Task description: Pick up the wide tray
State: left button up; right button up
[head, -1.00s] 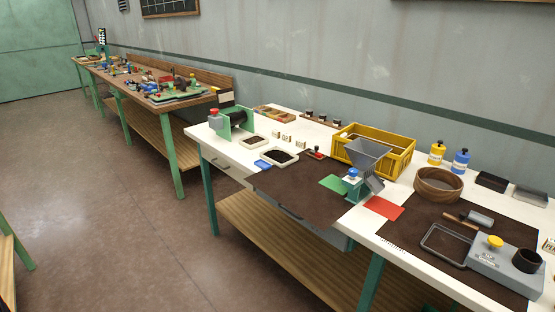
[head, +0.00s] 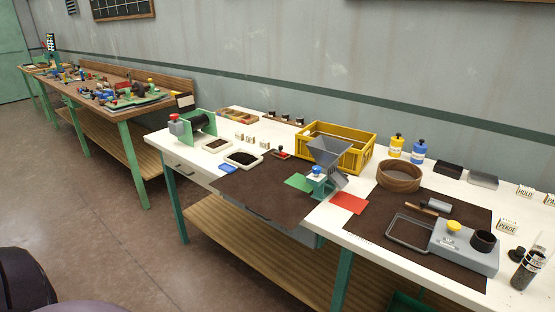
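Several trays lie on the white bench, and I cannot tell for sure which is the wide one. A white-rimmed tray (head: 228,163) of dark grains stands at the left part of the bench, with a smaller similar tray (head: 206,149) behind it. A shallow grey rimmed tray (head: 390,237) lies on the brown mat at the right. A black tray (head: 447,170) and a grey tray (head: 483,180) sit along the back right edge. Neither gripper shows, and nothing is seen touching the trays.
A yellow crate (head: 360,148), a grey hopper (head: 330,150), a wooden bowl (head: 399,179) and a grey device (head: 465,252) crowd the bench (head: 330,222). The brown mat (head: 255,190) left of the hopper is mostly clear. Open floor (head: 100,225) lies at the left.

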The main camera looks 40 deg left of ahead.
aim_at(240, 158)
jog(key=j+z, duration=0.55)
jog(key=j, duration=0.25)
jog(key=j+z, duration=0.25)
jog(key=j, duration=1.05)
jog(key=k+j+z, duration=0.1)
jog(key=j, duration=0.3)
jog(key=k+j, duration=0.15)
jog(key=j, duration=0.7)
jog(key=k+z, duration=0.05)
